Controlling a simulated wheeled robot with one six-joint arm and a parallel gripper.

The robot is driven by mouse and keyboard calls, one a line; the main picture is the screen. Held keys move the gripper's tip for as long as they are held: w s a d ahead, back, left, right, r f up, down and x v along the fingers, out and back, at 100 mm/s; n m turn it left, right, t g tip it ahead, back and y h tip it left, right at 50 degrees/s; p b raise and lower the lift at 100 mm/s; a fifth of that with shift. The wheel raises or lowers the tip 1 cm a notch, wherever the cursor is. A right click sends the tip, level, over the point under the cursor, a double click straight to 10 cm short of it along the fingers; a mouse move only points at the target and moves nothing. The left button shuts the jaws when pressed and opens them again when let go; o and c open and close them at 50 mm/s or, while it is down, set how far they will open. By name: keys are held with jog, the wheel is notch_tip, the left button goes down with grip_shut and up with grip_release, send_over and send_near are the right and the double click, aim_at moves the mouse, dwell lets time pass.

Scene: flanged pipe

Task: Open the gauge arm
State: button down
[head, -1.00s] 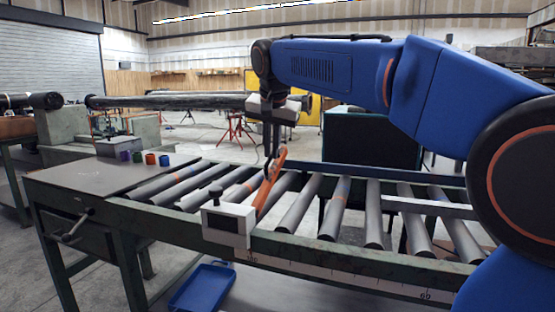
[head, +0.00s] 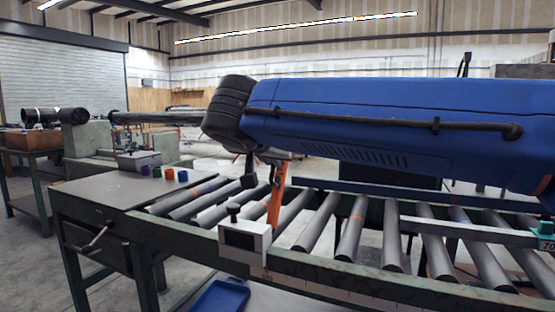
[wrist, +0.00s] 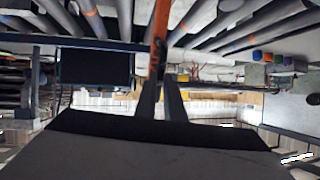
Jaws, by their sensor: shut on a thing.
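The gauge is a white box (head: 245,238) with a dark display and a black knob, mounted on the near rail of the roller conveyor. Its orange gauge arm (head: 277,203) stands up steeply from behind the box, tilted slightly right. My gripper (head: 262,172) is at the upper part of the orange arm, partly hidden behind my blue forearm and black wrist. In the wrist view my two dark fingers (wrist: 161,75) are close together on the orange arm (wrist: 158,40). The exact contact is hard to see.
Several grey rollers (head: 350,230) run to the right of the gauge. A crank handle (head: 92,240) sticks out at the front. A blue tray (head: 220,297) is below.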

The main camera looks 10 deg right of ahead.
jog(key=s+a+f+n+t+h, duration=0.1)
jog(key=s+a+f+t+h, duration=0.2)
jog(key=s+a+t, duration=0.2)
jog(key=shift+s+a+t, duration=0.4)
jog(key=shift+s+a, duration=0.15)
jog(key=shift+s, duration=1.15)
jog(key=shift+f, duration=0.1)
jog(key=c, duration=1.8)
grip_release()
jog(key=shift+c, duration=0.2)
jog(key=v, duration=1.7)
jog(key=shift+s, duration=0.15)
jog(key=shift+a, duration=0.1)
